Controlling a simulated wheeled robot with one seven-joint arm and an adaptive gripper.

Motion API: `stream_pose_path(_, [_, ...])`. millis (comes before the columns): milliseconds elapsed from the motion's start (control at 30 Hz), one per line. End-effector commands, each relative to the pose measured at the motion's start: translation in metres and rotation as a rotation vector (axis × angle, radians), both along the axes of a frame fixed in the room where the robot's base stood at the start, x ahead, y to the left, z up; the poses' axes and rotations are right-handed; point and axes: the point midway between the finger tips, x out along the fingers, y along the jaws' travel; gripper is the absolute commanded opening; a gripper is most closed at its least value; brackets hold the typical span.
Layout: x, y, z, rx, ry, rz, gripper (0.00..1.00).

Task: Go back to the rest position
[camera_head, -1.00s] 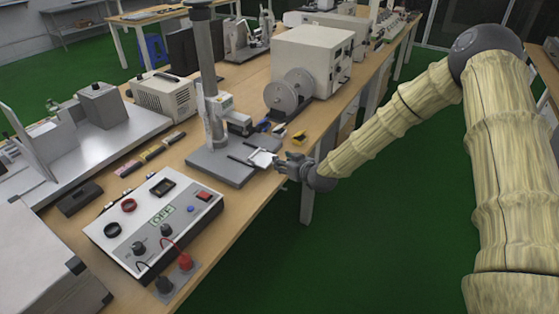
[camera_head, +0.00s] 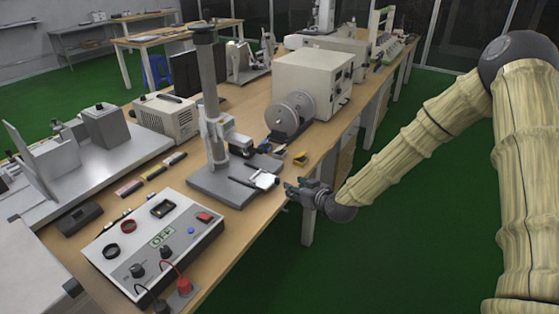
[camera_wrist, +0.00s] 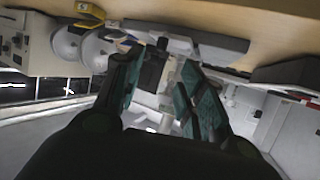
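My gripper (camera_head: 292,188) is at the right edge of the long workbench (camera_head: 232,232), just right of the grey stand base. In the wrist view my gripper (camera_wrist: 155,88) shows two dark fingers with green pads, spread apart, with nothing between them. The stand (camera_head: 210,110) has a tall grey column and a flat base plate (camera_head: 215,190). A small white item (camera_head: 264,180) lies at the right end of the base plate, a short gap left of my fingertips.
A control box (camera_head: 160,240) marked OFF stands at the front of the bench. A beige machine (camera_head: 318,80) with round discs (camera_head: 292,112) stands behind the stand. A yellow item (camera_head: 300,158) lies near the bench edge. Green floor (camera_head: 400,240) is clear right of the bench.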

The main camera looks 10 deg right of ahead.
Motion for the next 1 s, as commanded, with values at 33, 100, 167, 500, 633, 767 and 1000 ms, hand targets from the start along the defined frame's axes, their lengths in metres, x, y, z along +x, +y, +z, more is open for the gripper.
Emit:
stream_pose_path(33, [0.0,0.0,-0.001,0.0,0.001,0.0,0.39])
stream_pose_path(100, [-0.004,0.002,-0.005,0.0,0.013,0.001,0.39])
stream_pose_path(167, [-0.011,0.005,-0.015,0.002,0.037,0.001,0.39])
stream_pose_path(500, [-0.132,0.032,-0.138,0.014,0.389,-0.024,0.39])
stream_pose_path(633, [-0.194,0.035,-0.181,0.005,0.543,-0.057,0.39])
stream_pose_path(767, [-0.261,0.033,-0.217,-0.014,0.697,-0.099,0.39])
stream_pose_path(1000, [-0.39,0.016,-0.258,-0.08,0.966,-0.209,0.39])
